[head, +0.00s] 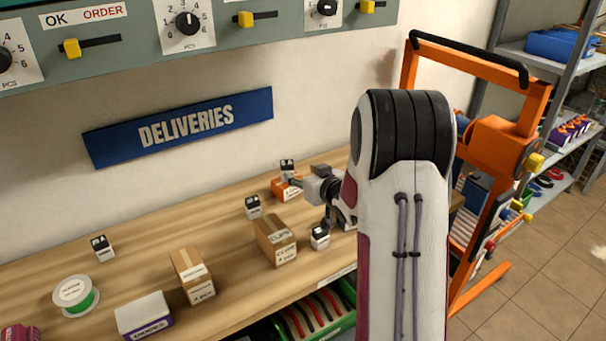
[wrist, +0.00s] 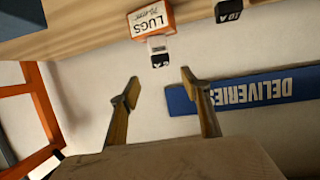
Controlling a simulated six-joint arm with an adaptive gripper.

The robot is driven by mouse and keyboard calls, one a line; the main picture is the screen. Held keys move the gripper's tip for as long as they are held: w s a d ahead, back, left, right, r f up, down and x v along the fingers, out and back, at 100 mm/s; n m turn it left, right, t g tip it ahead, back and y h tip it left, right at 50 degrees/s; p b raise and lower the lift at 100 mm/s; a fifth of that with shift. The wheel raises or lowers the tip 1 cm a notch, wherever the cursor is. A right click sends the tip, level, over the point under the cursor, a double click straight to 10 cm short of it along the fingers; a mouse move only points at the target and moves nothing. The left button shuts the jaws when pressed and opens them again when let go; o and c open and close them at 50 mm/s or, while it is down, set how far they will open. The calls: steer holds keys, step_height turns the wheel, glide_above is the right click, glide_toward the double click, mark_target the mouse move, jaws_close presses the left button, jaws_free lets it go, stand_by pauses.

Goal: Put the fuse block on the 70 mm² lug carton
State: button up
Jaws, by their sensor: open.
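An orange lug carton (head: 284,190) stands near the back of the bench; its lugs label faces the wrist view (wrist: 153,19), but I cannot read the size surely. A white fuse block with a black top (head: 287,166) appears to rest upright on the carton; in the upside-down wrist view the block (wrist: 158,46) touches the carton's top side. My gripper (wrist: 159,84) is open and empty, its fingertips apart from the block. In the head view my gripper (head: 301,184) is right of the carton, partly hidden by my arm.
Similar fuse blocks stand at mid-bench (head: 253,207), at the front (head: 320,237) and at the left (head: 103,248). A clips carton (head: 275,241), a brown carton (head: 192,277), a white-purple carton (head: 144,316) and a green spool (head: 76,294) stand on the bench. An orange frame (head: 500,190) is at right.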

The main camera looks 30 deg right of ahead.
stand_by(0.7)
steer(key=s+a+r+g+h, duration=0.1)
steer(key=s+a+r+g, duration=0.3)
steer(key=s+a+r, duration=0.8)
steer(key=s+a+g+y, duration=0.1)
steer(key=s+a, duration=0.4)
steer(key=s, duration=0.4)
steer(key=s+a+f+n+g+y, duration=0.1)
steer(key=s+a, duration=0.3)
steer(key=s, duration=0.5)
steer(key=s+a+g, duration=0.2)
steer(key=s+a, duration=0.3)
steer(key=s, duration=0.4)
steer(key=shift+s+a+f+y, duration=0.3)
steer(key=shift+s+f+y, duration=0.1)
